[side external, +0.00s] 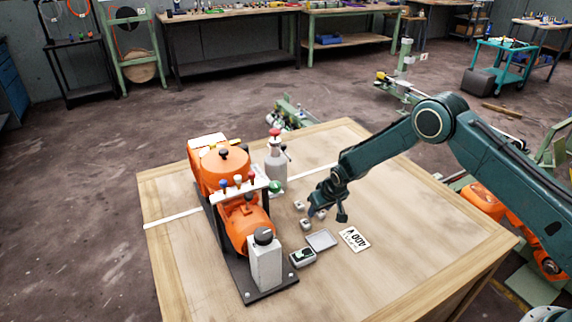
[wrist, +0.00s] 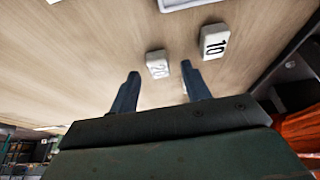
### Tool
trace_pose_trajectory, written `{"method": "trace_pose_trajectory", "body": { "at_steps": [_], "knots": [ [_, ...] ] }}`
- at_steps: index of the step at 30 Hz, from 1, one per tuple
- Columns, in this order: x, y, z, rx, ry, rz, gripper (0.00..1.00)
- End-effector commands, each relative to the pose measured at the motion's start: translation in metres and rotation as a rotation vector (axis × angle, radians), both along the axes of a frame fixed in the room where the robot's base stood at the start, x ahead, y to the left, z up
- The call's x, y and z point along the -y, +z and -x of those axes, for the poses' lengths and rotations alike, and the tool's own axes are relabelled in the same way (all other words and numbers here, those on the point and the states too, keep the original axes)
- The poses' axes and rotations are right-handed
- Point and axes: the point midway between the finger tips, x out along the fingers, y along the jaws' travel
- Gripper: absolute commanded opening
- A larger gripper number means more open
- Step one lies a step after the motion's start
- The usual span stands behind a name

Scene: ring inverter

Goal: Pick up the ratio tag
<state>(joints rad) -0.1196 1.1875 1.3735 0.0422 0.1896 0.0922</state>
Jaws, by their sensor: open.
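Small pale blocks with numbers lie on the wooden table. In the wrist view one tag marked 20 (wrist: 157,64) lies beyond and between my fingertips, and a tag marked 10 (wrist: 214,41) lies to its right. I cannot tell which is the ratio tag. In the side view small tags show at the left of my gripper (side external: 326,212), one farther back (side external: 299,205) and one nearer the camera (side external: 306,224). My gripper points down, low over the table; its fingers, also in the wrist view (wrist: 160,71), are apart with nothing held between them.
An orange machine (side external: 221,170) on a dark base stands left of the tags. A grey tray (side external: 321,240), a 400 V card (side external: 354,239) and a small dark-topped box (side external: 302,257) lie nearer the camera. The table's right side is clear.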

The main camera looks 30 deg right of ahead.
Motion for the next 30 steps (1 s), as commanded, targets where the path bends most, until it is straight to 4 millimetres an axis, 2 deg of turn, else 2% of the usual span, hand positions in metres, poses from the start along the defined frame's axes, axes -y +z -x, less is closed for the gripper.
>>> {"method": "trace_pose_trajectory", "body": {
  "at_steps": [18, 19, 26, 30],
  "knots": [
    [0.0001, -0.0050, -0.0018, 0.000, 0.000, 0.000, 0.47],
    [0.0001, -0.0049, -0.0019, 0.000, 0.000, 0.000, 0.45],
    [0.0000, -0.0050, -0.0018, 0.000, 0.000, 0.000, 0.00],
    [0.0000, -0.0048, -0.0019, 0.000, 0.000, 0.000, 0.00]
  ]
}}
